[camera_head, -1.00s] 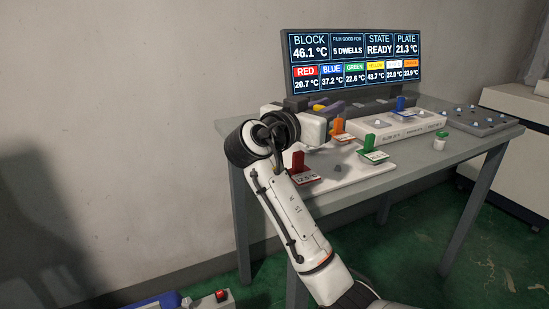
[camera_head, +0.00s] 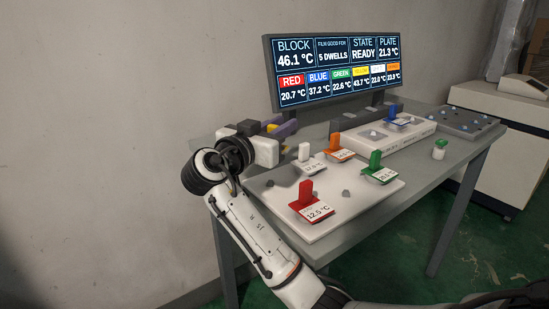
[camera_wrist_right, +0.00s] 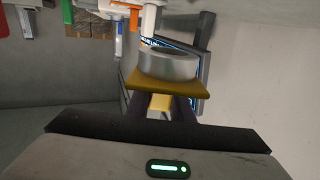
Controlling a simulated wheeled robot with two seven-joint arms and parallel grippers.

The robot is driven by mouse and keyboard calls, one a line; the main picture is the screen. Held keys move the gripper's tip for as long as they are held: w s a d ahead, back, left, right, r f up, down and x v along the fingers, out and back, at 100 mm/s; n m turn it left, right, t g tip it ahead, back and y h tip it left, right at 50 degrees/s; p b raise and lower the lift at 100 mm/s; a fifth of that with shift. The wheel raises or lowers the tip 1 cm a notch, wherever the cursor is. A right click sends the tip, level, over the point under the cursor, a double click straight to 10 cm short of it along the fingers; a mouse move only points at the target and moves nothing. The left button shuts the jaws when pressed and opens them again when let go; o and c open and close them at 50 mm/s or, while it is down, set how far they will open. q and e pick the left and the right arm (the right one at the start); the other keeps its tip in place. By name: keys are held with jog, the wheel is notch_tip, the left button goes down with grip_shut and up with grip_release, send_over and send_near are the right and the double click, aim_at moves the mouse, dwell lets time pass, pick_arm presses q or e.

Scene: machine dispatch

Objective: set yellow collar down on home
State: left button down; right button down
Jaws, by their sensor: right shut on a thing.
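My right gripper (camera_head: 286,128) is shut on the yellow collar (camera_head: 272,127), of which only a small part shows in the head view, above the table's far left side. In the right wrist view the yellow collar (camera_wrist_right: 170,85) is a flat yellow plate with a grey ring on it; its yellow grip sits between my dark fingers. It looks clear of the table. The white board (camera_head: 340,215) on the table carries the red collar (camera_head: 312,207), white collar (camera_head: 305,160), orange collar (camera_head: 338,150) and green collar (camera_head: 378,170). No spot is legibly marked home. My left gripper is not in view.
A display (camera_head: 333,70) stands at the back. A raised white block (camera_head: 395,138) bears the blue collar (camera_head: 402,118). A grey peg tray (camera_head: 463,122) and a small green-capped jar (camera_head: 440,149) are at the right. Bare board lies around a dark peg (camera_head: 346,193).

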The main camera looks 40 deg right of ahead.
notch_tip(320, 180, down, 6)
jog(key=shift+r, duration=0.1)
dwell(0.4)
jog(key=shift+f+b, duration=0.6)
jog(key=shift+b, duration=0.3)
jog(key=c, duration=1.6)
grip_release()
jog(key=shift+o, duration=0.2)
jog(key=shift+r+p, duration=0.35)
jog(key=shift+p, duration=0.1)
jog(key=v, duration=1.2)
jog(key=shift+r, duration=0.35)
